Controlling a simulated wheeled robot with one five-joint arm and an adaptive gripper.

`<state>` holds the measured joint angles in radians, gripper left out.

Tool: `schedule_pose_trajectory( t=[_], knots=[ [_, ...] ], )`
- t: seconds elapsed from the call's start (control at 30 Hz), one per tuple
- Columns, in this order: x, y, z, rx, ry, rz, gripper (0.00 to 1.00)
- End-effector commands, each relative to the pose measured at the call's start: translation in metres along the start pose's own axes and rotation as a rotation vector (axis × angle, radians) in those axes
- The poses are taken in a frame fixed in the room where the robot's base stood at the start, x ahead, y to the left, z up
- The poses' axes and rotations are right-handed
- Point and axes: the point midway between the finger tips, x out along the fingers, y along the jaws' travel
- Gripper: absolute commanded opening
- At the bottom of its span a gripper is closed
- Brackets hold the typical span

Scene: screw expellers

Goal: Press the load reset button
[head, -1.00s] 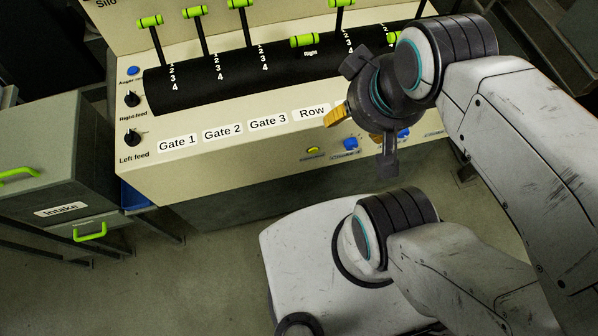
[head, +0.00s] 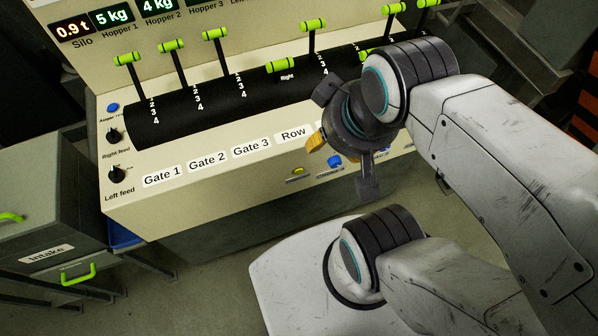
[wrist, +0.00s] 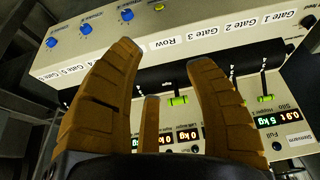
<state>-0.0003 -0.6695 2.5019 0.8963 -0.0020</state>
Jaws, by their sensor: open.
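Several small round buttons sit on the cream console's front face. In the head view I see a yellow one (head: 297,171) and a blue one (head: 335,162). In the wrist view the yellow one (wrist: 158,6) and blue ones (wrist: 127,15) show near the top left. Their small labels are unreadable, so I cannot tell which is load reset. My gripper (wrist: 162,60) has its orange fingers spread, with nothing between them. In the head view it hangs in front of the console's right part, hiding some of the front face. Its fingers appear apart from the buttons.
The console (head: 190,205) carries green-handled levers (head: 215,34) over a black curved panel. Two black feed knobs (head: 117,174) are at its left. A grey Intake cabinet (head: 45,200) with green handles stands at the left. Some floor shows below the console.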

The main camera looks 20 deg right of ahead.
Motion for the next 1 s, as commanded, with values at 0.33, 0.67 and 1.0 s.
schedule_pose_trajectory(
  t=[0.33,0.67,1.0],
  knots=[
    [0.0,0.0,0.0,0.0,0.0,0.0,0.17],
    [0.0,0.0,0.0,0.0,0.0,0.0,0.0],
    [0.0,0.0,0.0,0.0,0.0,0.0,0.0]
  ],
)
